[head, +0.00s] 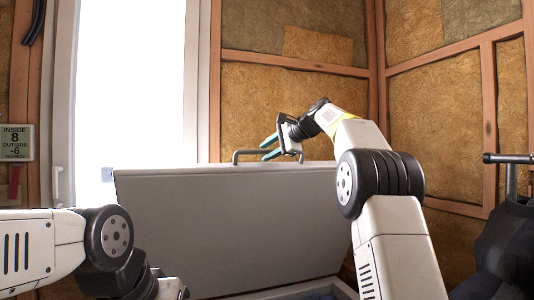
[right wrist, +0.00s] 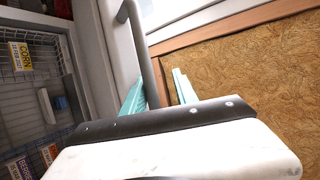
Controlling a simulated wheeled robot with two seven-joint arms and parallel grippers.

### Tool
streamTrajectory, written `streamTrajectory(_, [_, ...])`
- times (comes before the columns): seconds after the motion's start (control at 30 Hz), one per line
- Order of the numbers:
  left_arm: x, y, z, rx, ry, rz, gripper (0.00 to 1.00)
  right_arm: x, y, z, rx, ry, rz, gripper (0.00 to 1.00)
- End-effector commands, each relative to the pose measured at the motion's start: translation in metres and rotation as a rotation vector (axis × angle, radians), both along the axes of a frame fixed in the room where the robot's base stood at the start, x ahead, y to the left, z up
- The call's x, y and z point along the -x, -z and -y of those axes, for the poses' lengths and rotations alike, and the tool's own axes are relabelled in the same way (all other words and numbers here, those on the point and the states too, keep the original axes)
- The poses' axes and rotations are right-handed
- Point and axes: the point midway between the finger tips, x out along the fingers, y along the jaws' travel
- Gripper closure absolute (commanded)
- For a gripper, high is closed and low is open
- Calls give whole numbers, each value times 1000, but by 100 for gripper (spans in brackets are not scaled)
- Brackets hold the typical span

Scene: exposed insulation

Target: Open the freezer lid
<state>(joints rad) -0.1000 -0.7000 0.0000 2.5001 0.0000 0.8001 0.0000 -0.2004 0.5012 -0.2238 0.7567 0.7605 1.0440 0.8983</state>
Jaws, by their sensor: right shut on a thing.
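The freezer lid (head: 230,220) is a wide grey panel, raised and tilted up steeply in the head view. Its bar handle (head: 238,154) runs along the lid's top edge. My right gripper (head: 268,148), with teal fingers, is at the handle's right part. In the right wrist view the grey handle (right wrist: 146,62) passes between the teal fingers (right wrist: 160,92), and the gripper is shut on it. The open freezer's inside (right wrist: 35,75) shows at the left of that view. My left arm is at the lower left of the head view; its fingers are out of view.
Wire baskets (right wrist: 25,60) with labelled packages, one reading CORN (right wrist: 21,56), are inside the freezer. A bright white-framed door or window (head: 130,80) and insulated walls (head: 290,95) stand behind the lid. A dark object with a bar (head: 508,235) is at the right edge.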

Motion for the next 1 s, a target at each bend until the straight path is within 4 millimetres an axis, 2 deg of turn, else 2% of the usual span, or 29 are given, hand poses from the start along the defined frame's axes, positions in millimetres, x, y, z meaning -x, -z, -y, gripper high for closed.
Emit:
streamTrajectory(0.17, [0, 0, 0, 0, 0, 0, 64, 3, -6, -1, -7, -3, 7, 78])
streamTrajectory(0.63, [0, 0, 0, 0, 0, 0, 64, 48, -34, 45, -3, 3, 11, 78])
streamTrajectory(1.0, [0, 0, 0, 0, 0, 0, 64, 52, -32, 49, -1, 0, 2, 78])
